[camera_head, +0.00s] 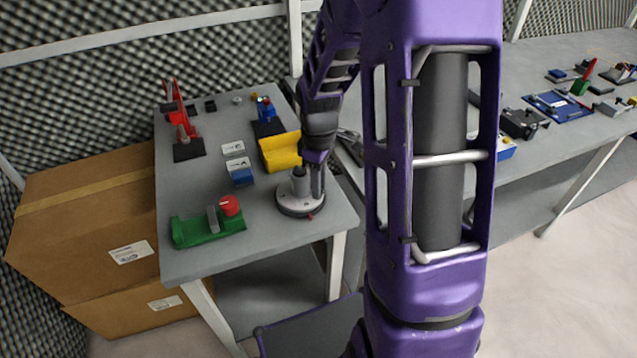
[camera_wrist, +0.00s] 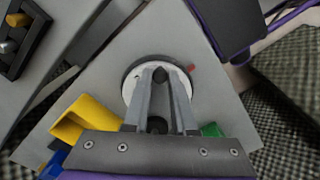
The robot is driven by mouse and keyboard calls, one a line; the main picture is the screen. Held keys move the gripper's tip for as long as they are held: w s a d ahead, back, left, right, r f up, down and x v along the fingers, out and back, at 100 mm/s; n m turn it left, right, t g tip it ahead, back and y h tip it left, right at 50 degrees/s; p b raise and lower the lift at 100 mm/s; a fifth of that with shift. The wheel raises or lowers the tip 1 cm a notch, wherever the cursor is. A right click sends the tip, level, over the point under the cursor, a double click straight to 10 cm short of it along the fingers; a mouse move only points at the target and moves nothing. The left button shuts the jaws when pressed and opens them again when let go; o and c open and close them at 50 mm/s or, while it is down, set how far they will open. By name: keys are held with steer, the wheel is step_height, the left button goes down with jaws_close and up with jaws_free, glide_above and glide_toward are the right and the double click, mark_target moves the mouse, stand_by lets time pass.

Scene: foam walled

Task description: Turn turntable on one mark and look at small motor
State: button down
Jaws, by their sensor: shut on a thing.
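The turntable (camera_head: 289,204) is a round pale disc with a dark rim near the table's front right corner. It also shows in the wrist view (camera_wrist: 132,84). A small red mark (camera_wrist: 192,68) sits at its edge. A dark grey upright cylinder, probably the small motor (camera_head: 299,178), stands on the disc; a dark round part between my fingers in the wrist view may be it. My gripper (camera_head: 318,192) points down over the right side of the disc. Its fingertips (camera_wrist: 161,76) are closed on a small dark peg on the turntable. The fingers hide part of the disc.
A yellow bin (camera_head: 279,153) stands just behind the turntable. A green fixture with a red knob (camera_head: 209,228) is to its left, and a blue block (camera_head: 242,177) lies behind that. A red device (camera_head: 182,128) stands farther back.

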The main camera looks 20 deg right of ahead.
steer(key=shift+w, duration=0.1)
stand_by(0.3)
steer(key=c, duration=0.7)
jaws_free()
steer(key=shift+c, duration=0.2)
steer(key=shift+r, duration=0.15)
step_height(320, 180, up, 17)
steer(key=p, duration=0.2)
steer(key=shift+p, duration=0.3)
steer(key=shift+r, duration=0.1)
